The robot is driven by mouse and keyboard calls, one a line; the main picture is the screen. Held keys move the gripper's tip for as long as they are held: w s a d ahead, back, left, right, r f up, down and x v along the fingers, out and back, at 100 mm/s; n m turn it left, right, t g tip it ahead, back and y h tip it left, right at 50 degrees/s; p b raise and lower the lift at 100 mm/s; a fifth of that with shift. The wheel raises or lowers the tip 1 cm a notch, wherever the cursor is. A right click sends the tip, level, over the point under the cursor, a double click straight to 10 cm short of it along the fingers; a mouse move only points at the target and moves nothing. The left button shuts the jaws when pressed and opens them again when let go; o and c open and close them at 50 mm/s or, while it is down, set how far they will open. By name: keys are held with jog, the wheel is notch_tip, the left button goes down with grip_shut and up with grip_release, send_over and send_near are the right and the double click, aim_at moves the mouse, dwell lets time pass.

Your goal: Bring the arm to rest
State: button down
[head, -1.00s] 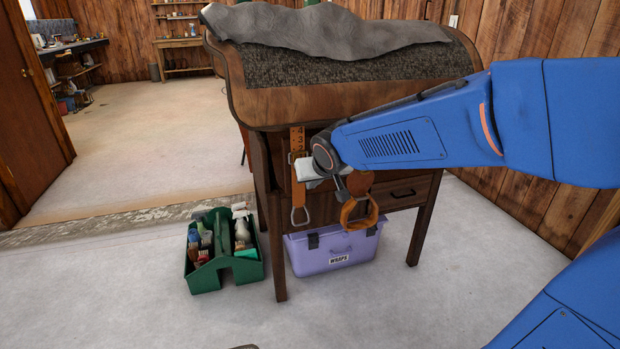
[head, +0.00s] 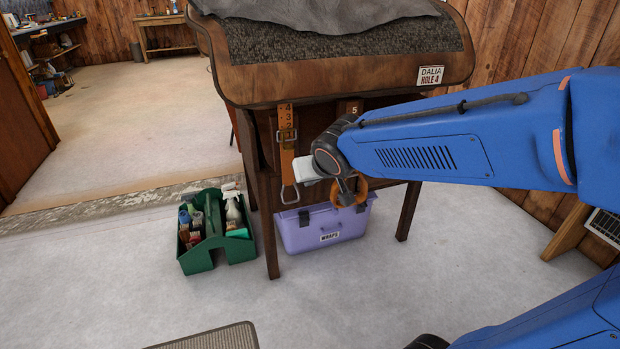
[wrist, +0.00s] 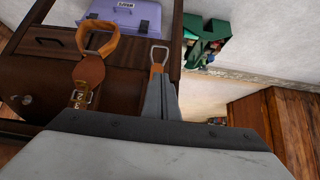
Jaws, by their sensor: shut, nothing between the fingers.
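My blue arm (head: 430,150) reaches in from the right in the head view. An orange leather strap with a metal loop (head: 289,170) hangs left of the gripper. A second strap ending in an orange leather loop (head: 362,193) hangs behind the gripper, partly hidden. In the wrist view, the metal loop (wrist: 158,57) shows just past the fingertips, and the leather loop (wrist: 95,45) is to their left.
A purple box marked WRAPS (head: 322,228) stands under the stand. A green tote (head: 217,243) with brushes and bottles sits to its left on the floor. A mat (head: 215,338) lies at the front. Plank walls close the right. Open floor lies left.

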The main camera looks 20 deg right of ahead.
jog(key=s+d+f+g, duration=0.1)
jog(key=s+d+g, duration=0.1)
jog(key=s, duration=0.9)
jog(key=s+d+f+g, duration=0.1)
jog(key=s+d, duration=0.3)
jog(key=s, duration=0.8)
jog(key=shift+s+d+g, duration=0.2)
jog(key=shift+s+g, duration=0.1)
jog(key=shift+g, duration=0.1)
jog(key=shift+f, duration=0.1)
